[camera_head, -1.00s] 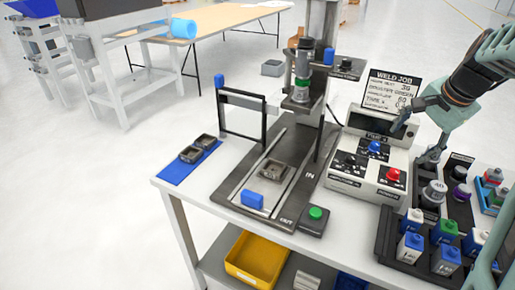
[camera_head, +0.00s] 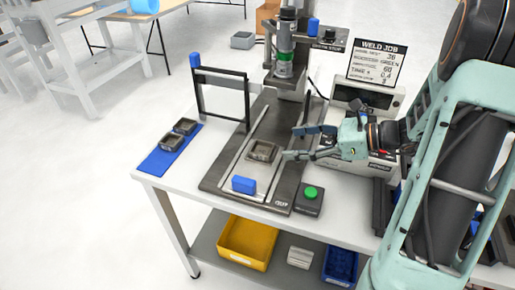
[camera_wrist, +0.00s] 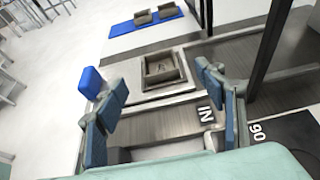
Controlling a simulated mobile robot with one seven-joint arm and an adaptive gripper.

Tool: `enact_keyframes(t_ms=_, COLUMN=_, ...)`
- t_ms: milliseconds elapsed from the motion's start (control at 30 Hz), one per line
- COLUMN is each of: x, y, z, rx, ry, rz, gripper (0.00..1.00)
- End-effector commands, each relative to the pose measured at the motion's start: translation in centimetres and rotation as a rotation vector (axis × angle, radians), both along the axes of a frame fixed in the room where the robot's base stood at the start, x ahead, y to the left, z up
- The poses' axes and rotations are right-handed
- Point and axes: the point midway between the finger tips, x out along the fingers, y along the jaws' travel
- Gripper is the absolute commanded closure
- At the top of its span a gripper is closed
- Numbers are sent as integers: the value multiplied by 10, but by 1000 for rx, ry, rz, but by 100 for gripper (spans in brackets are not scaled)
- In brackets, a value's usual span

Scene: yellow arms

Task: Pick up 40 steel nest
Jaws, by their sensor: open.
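A grey, open square nest (camera_head: 262,151) sits on the sliding plate of the weld press. It also shows in the wrist view (camera_wrist: 163,69), ahead of and between the fingers. I cannot read a "40" mark on it. My gripper (camera_head: 293,143) is open and empty, to the right of the nest and apart from it, pointing left. In the wrist view its two blue-padded fingers (camera_wrist: 160,76) are spread on either side. Where the "40" labelled item stood in the rack is hidden behind my arm.
A blue block (camera_head: 244,184) is at the slide's front and a green button (camera_head: 311,192) stands right of it. The black gate frame (camera_head: 222,93) and press head (camera_head: 286,62) stand close. Two grey trays lie on a blue mat (camera_head: 158,162).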

Motion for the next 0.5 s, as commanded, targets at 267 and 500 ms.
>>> enact_keyframes(t_ms=267, x=14, y=37, z=-17, rx=-3, ry=-1, rz=5, gripper=36)
enact_keyframes(t_ms=500, x=20, y=55, z=-25, rx=-3, ry=-1, rz=5, gripper=36)
